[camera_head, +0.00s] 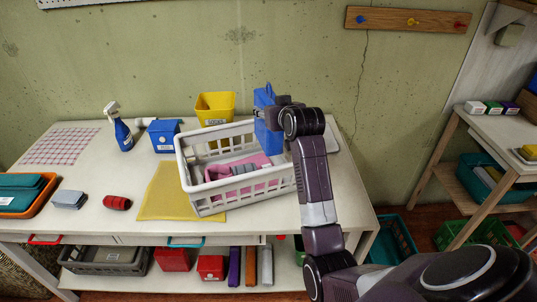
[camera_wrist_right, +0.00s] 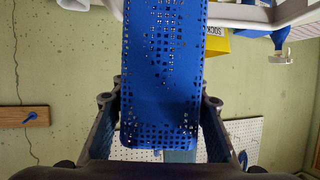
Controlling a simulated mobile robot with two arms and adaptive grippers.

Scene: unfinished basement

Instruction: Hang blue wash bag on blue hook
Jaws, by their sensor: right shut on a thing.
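The blue wash bag (camera_head: 268,138) hangs upright from my right gripper (camera_head: 277,104), over the right rear end of the white basket. In the right wrist view the perforated blue wash bag (camera_wrist_right: 160,75) sits between the two fingers of my right gripper (camera_wrist_right: 159,103), which is shut on it. The blue hook (camera_head: 360,19) is the leftmost on a wooden rail (camera_head: 405,21) on the wall, up and right of the bag. The blue hook (camera_wrist_right: 31,116) also shows at the left of the wrist view. My left gripper is not in view.
The white basket (camera_head: 203,177) holds pink and grey cloth. The yellow bin (camera_head: 215,105), blue box (camera_head: 164,137) and spray bottle (camera_head: 120,128) stand on the table (camera_head: 105,221). A shelf (camera_head: 495,142) stands at right. The wall below the rail is clear.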

